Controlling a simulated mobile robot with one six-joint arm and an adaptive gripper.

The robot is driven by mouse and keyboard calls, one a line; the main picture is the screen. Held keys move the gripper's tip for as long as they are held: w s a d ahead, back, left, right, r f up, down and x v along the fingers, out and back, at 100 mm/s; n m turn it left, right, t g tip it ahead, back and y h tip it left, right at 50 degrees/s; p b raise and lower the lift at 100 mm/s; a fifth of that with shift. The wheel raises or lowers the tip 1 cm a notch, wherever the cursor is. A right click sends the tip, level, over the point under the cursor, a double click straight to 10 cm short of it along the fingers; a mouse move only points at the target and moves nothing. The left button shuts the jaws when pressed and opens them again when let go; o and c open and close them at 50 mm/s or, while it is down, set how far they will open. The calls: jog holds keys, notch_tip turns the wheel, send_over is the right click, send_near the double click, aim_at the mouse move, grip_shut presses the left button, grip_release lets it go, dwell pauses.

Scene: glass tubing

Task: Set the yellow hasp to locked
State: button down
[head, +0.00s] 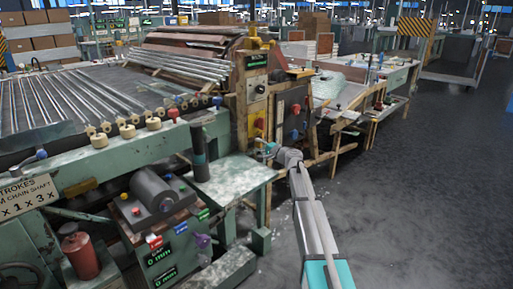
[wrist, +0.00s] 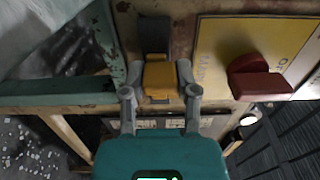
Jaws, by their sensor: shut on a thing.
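The yellow hasp (wrist: 160,88) is in the middle of the wrist view, below a dark grey upright plate (wrist: 154,35) on a worn post. My gripper (wrist: 163,73) has one finger on each side of the hasp and is shut on it. In the head view my gripper (head: 267,149) is at the front of the wooden-framed control cabinet at the end of my arm. I cannot make out the hasp there. Whether it is locked is not clear from these frames.
A dark red handle (wrist: 260,78) sticks out on a yellow panel (wrist: 228,45) right of the hasp. A green machine bed with glass tubes (head: 75,95) stands at left in the head view. A bench (head: 232,178) is close left of my arm. Floor (head: 420,190) is clear at right.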

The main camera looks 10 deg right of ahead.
jog(key=shift+w+d, duration=0.15)
jog(key=shift+d, duration=0.05)
jog(key=shift+c, duration=1.8)
grip_release()
jog(key=v, duration=1.2)
